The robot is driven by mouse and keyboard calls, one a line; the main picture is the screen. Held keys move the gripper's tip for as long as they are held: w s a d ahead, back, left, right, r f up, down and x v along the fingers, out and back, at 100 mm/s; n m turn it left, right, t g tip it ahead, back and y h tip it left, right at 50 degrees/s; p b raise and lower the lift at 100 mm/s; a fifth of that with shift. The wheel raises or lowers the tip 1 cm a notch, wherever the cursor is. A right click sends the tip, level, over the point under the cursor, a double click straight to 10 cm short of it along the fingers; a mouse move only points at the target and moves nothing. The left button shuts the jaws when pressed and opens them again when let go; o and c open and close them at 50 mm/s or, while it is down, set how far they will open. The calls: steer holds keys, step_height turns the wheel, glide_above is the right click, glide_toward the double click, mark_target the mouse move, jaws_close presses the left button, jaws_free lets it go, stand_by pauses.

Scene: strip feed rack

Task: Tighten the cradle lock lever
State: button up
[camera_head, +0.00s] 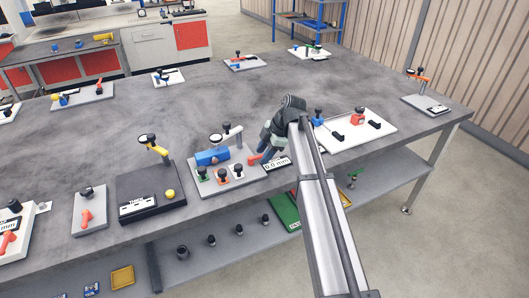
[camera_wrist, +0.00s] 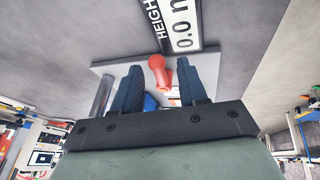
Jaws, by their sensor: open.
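A red lever (camera_head: 255,158) stands on a grey fixture board (camera_head: 240,183), beside a blue cradle block (camera_head: 212,157). I take it to be the cradle lock lever. My gripper (camera_head: 265,151) is low over the right part of this board, close to the lever. In the wrist view, the open fingers of my gripper (camera_wrist: 159,86) are on either side of the red lever (camera_wrist: 158,68), with gaps showing. Part of the blue block shows lower down between the fingers. My gripper hides the lever's base in part.
A "HEIGHT" readout (camera_wrist: 180,28) showing 0.0 lies beside the lever. A post with an arm (camera_head: 233,135) rises behind. A black fixture (camera_head: 150,196) stands left, a white board (camera_head: 350,138) right.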

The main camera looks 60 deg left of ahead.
steer(key=shift+c, duration=0.3)
jaws_close()
steer(key=shift+d, duration=0.15)
steer(key=m, duration=0.1)
steer(key=d+m, duration=0.1)
steer(key=m+t+y, duration=0.1)
steer(key=shift+s+d+m, duration=0.25)
steer(key=shift+s+m, duration=0.1)
steer(key=shift+m, duration=0.05)
steer(key=m, duration=0.1)
steer(key=s+d+m+t+y, duration=0.1)
steer(key=m, duration=0.1)
steer(key=shift+m+t, duration=0.3)
steer(key=m, duration=0.1)
steer(key=s+m+t, duration=0.1)
steer(key=m, duration=0.2)
steer(key=shift+s+d+t, duration=0.35)
steer(key=shift+s+t, duration=0.05)
steer(key=shift+s+m+t, duration=0.4)
steer(key=shift+m+t, duration=0.05)
steer(key=shift+m, duration=0.7)
steer(key=shift+s+m+t, duration=0.4)
steer(key=shift+m+t, duration=0.05)
steer(key=shift+m, duration=0.7)
